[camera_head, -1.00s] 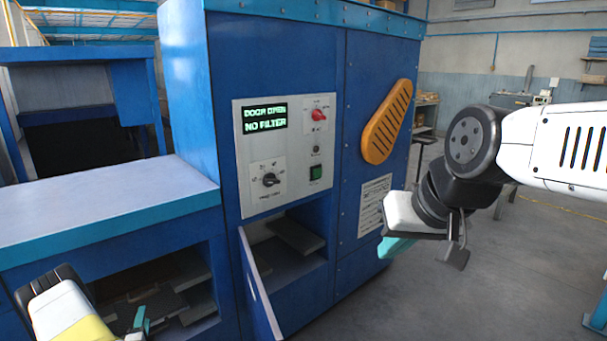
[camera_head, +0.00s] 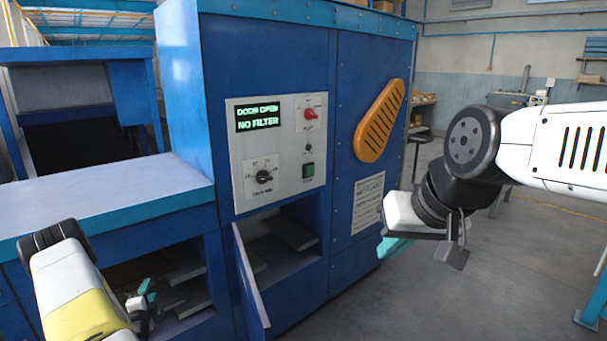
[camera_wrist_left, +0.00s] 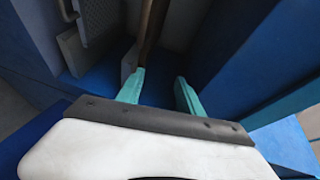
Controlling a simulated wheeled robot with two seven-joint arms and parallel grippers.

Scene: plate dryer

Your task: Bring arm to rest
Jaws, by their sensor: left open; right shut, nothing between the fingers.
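My left gripper (camera_head: 147,297) is low at the left in the head view, in front of the dark opening under the blue counter. In the left wrist view its two teal fingers (camera_wrist_left: 160,92) are apart with nothing between them. Blue surfaces and a grey perforated panel (camera_wrist_left: 97,20) lie beyond the fingers. My right gripper (camera_head: 397,246) hangs in front of the machine's right side, with teal fingertips at its lower left. It is shut and empty.
The blue dryer (camera_head: 285,55) has a control panel (camera_head: 283,185) reading "DOOR OPEN NO FILTER". Its small lower door (camera_head: 250,285) stands open, shelves showing inside. An orange slotted cover (camera_head: 380,122) is on the right. The blue-edged counter (camera_head: 110,200) is bare.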

